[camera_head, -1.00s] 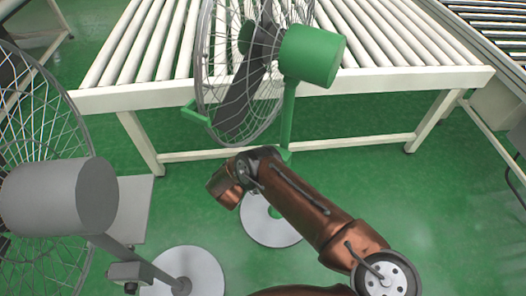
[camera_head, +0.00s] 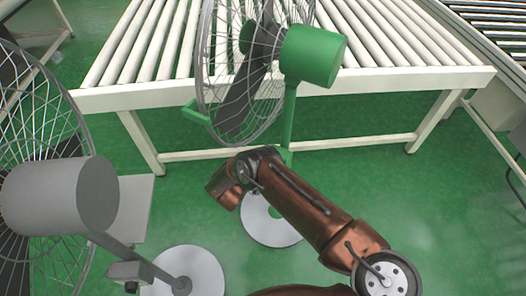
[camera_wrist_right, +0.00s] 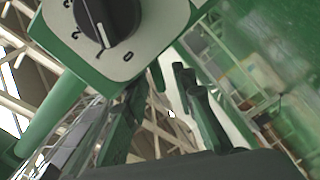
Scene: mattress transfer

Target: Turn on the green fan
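The green fan (camera_head: 313,56) stands upright in the middle of the head view, its round cage facing left and its post on a pale round base (camera_head: 262,222). My right arm reaches towards its post; the gripper is hidden there. In the right wrist view, the fan's control box (camera_wrist_right: 165,20) carries a black knob (camera_wrist_right: 108,18) with a white pointer line. The marks 0, 2 and 3 show; the pointer lies between 0 and 2. My right gripper (camera_wrist_right: 160,105) is just below the box, fingers apart, with nothing seen between them. My left gripper is not in view.
A grey fan (camera_head: 58,196) stands at the left on a round base (camera_head: 205,270). A white roller conveyor (camera_head: 400,80) runs behind the green fan, close to its cage. Another conveyor (camera_head: 495,40) is at the far right. Green floor is clear at the right.

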